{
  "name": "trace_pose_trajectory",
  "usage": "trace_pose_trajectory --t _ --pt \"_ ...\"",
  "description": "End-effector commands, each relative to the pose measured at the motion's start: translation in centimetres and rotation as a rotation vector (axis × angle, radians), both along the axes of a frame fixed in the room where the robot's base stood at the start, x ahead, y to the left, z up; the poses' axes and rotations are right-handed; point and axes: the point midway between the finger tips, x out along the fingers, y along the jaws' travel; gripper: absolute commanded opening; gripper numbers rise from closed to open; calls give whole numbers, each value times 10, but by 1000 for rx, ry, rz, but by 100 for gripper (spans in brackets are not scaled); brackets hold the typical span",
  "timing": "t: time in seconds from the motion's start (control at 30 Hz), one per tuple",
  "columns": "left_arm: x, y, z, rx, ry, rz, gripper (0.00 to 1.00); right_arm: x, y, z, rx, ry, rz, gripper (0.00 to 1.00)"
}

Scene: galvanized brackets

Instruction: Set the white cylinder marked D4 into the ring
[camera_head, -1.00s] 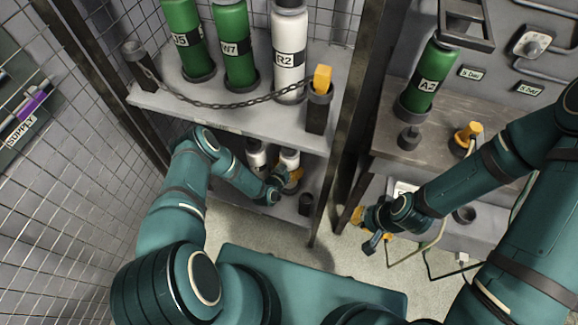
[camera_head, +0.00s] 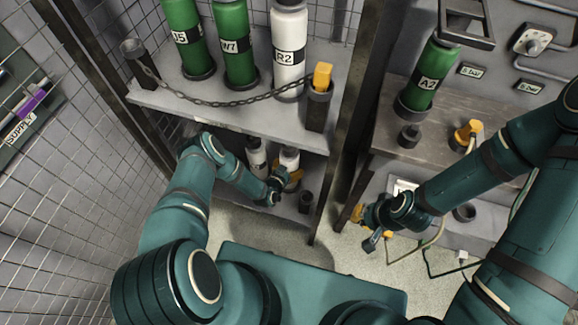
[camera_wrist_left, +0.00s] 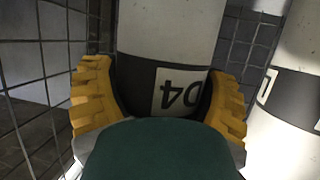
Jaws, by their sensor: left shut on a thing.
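The white cylinder marked D4 (camera_wrist_left: 170,40) fills the middle of the left wrist view, its dark band and label upside down. The yellow fingers of my left gripper (camera_wrist_left: 158,100) are on both sides of it, shut on it. In the head view my left gripper (camera_head: 290,182) is at the lower shelf, in front of the right one of two white cylinders (camera_head: 289,157). A dark, empty ring (camera_head: 464,212) sits on the bench's lower level at the right. My right gripper (camera_head: 372,224) is left of that ring, its yellow fingertips apart and empty.
A second white cylinder (camera_head: 257,158) stands close beside the held one. A small dark holder (camera_head: 306,202) is at the shelf's front right. The upper shelf (camera_head: 225,120) with a chain is above my left arm. A rack post (camera_head: 335,160) separates shelf and bench (camera_head: 385,150).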

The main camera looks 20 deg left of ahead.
Motion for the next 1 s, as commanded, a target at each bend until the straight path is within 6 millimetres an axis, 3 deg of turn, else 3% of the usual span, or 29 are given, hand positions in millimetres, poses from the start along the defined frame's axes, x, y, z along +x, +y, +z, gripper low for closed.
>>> trace_pose_trajectory --t 0.17,0.2,0.23,0.27,0.67,1.0 --pt "3 0 -2 2 -9 1 34 0 0 0 0 0 0 0" --pt "3 1 -2 2 -9 1 86 0 0 0 0 0 0 0" --pt "3 1 -2 1 -8 1 97 0 0 0 0 0 0 0" --pt "2 0 -2 1 -7 1 100 0 0 0 0 0 0 0" --pt "-9 2 -2 -1 4 -1 100 0 0 0 0 0 0 0" --pt "-59 13 21 0 0 1 100 0 0 0 0 0 0 0"
